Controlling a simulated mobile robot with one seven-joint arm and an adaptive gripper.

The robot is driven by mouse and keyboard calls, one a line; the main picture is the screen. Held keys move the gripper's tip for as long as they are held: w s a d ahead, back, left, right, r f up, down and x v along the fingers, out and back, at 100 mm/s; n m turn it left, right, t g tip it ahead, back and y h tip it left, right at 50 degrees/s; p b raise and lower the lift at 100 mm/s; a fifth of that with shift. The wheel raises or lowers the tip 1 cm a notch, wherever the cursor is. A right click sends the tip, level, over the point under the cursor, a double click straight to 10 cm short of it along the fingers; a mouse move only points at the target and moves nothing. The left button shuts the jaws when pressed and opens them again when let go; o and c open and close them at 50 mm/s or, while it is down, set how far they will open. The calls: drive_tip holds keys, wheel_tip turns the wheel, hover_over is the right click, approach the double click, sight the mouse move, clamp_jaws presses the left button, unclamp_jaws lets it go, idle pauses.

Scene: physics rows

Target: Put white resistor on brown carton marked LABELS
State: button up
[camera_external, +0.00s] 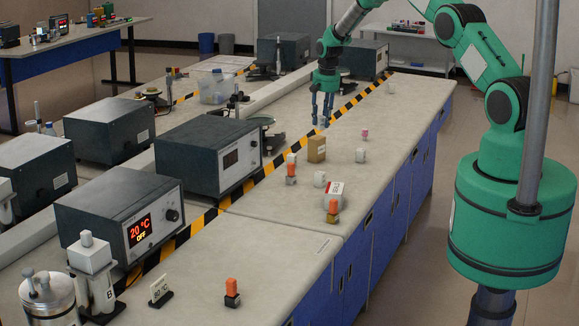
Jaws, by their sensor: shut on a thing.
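My gripper (322,119) points down over the far part of the bench, just behind the brown carton in the picture. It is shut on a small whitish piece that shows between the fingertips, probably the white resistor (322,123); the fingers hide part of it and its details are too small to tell. The brown carton (316,149) stands upright on the bench, nearer the camera than my gripper. Its top is clear, and no lettering is readable on it. I cannot tell how high the held piece is above the bench.
Near the carton stand an orange-topped part (291,168), a white cylinder (360,156), a pink-topped piece (364,133) and a white box with a red mark (336,187). Dark instrument boxes (208,155) line the left beyond the striped tape. The bench's right edge is mostly clear.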

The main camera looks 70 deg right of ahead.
sight(322, 116)
drive_tip(key=shift+w+d+f, duration=0.15)
drive_tip(key=shift+w+d, duration=0.6)
drive_tip(key=shift+w, duration=0.25)
drive_tip(key=shift+f, duration=1.75)
drive_tip(key=shift+f, duration=0.15)
drive_tip(key=o, duration=1.2)
drive_tip(key=shift+c, duration=0.2)
drive_tip(key=shift+r+p, duration=0.2)
drive_tip(key=shift+p, duration=0.1)
drive_tip(key=shift+s+a+r+b, duration=0.15)
drive_tip(key=shift+s+a+r, duration=0.1)
drive_tip(key=shift+r, duration=1.7)
drive_tip(key=shift+s+a+r+b, duration=0.1)
drive_tip(key=shift+s+r, duration=0.2)
drive_tip(key=shift+r, duration=1.7)
drive_tip(key=shift+s+a+r+b, duration=0.15)
drive_tip(key=shift+s+a+r, duration=0.1)
drive_tip(key=shift+r, duration=1.7)
